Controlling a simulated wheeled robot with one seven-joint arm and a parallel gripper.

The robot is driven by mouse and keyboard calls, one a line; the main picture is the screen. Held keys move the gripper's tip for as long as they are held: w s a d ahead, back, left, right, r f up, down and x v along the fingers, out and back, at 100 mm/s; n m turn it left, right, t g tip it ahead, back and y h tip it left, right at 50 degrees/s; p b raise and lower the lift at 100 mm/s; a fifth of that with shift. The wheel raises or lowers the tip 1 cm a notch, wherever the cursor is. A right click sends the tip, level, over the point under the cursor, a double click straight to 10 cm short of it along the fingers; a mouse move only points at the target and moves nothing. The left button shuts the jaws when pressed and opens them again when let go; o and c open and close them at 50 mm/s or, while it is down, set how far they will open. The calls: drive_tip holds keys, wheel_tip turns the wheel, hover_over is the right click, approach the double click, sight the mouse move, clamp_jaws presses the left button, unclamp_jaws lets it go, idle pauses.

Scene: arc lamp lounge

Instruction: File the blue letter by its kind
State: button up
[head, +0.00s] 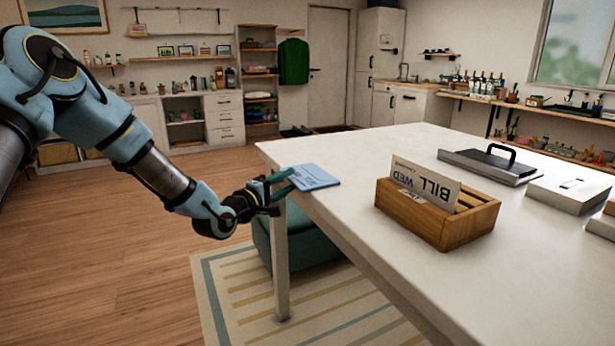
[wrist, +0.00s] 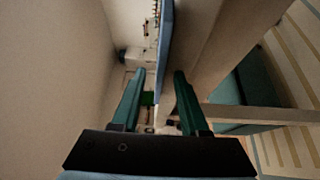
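The blue letter (head: 314,177) lies flat at the near-left corner of the white table, with small print on it; part of it appears to reach past the edge. In the wrist view the letter (wrist: 166,40) shows edge-on as a thin blue strip. My gripper (head: 285,183) is at that table edge, its teal fingers level with the letter. In the wrist view my gripper (wrist: 160,72) is open, one finger on each side of the letter's edge, with gaps visible.
A grey flat lid-like object (head: 480,167) with a black handle and a white slotted box (head: 567,193) stand further right on the table (head: 340,215). A teal stool (head: 310,240) is under the table. The tabletop between letter and rack is clear.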

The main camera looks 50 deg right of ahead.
clamp_jaws()
idle(0.3)
drive_tip(key=shift+r, duration=0.1)
wheel_tip(320, 180, up, 10)
drive_tip(key=shift+b, duration=0.45)
idle(0.3)
